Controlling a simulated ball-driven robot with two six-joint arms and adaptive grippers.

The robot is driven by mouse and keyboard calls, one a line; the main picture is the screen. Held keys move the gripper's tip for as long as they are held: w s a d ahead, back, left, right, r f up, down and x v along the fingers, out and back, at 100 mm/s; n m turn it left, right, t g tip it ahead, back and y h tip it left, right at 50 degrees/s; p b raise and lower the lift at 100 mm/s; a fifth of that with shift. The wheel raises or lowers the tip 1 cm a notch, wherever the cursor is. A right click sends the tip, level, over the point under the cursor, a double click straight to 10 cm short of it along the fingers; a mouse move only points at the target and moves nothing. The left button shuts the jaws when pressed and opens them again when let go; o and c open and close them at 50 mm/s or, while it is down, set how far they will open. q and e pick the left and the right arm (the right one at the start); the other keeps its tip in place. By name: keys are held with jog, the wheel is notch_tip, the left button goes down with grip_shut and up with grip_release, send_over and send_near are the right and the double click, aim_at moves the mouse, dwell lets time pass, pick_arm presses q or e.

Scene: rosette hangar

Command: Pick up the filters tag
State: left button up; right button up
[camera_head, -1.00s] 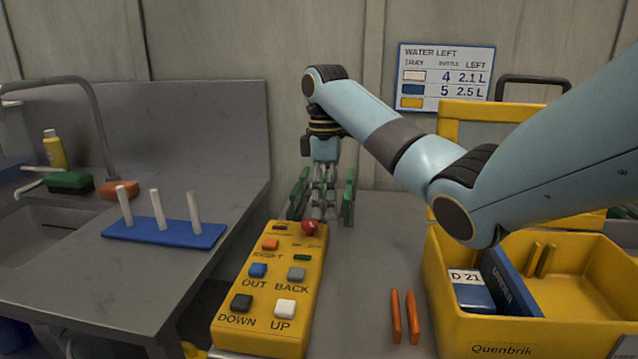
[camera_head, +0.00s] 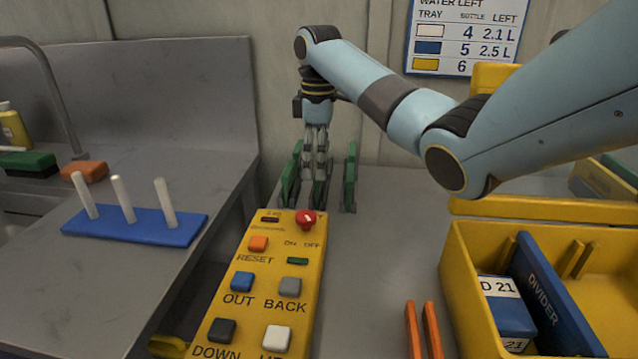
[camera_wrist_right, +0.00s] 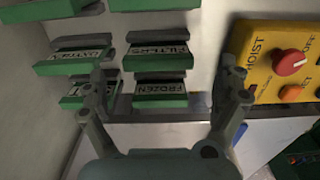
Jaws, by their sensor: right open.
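The filters tag (camera_wrist_right: 158,58) is a green block with a white label reading FILTERS, in a rack in the right wrist view. Another green tag (camera_wrist_right: 160,97), labelled FROZEN, sits just below it in that view. My right gripper (camera_wrist_right: 163,80) is open, its two fingers spread to either side of the FROZEN tag, and nothing is held. In the head view my right gripper (camera_head: 316,196) points down between green tags (camera_head: 350,176) behind the yellow control box. Labels are not readable there. I cannot tell whether the fingers touch any tag. My left gripper is not in view.
The yellow control box (camera_head: 262,275) with a red knob (camera_head: 305,219) stands close in front of the rack. A yellow bin (camera_head: 470,290) with a blue divider is at right. A blue peg base (camera_head: 135,227) is on the left counter.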

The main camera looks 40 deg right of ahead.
notch_tip(320, 180, down, 5)
jog(key=shift+d, duration=0.15)
jog(key=c, duration=1)
jog(key=shift+o, duration=0.2)
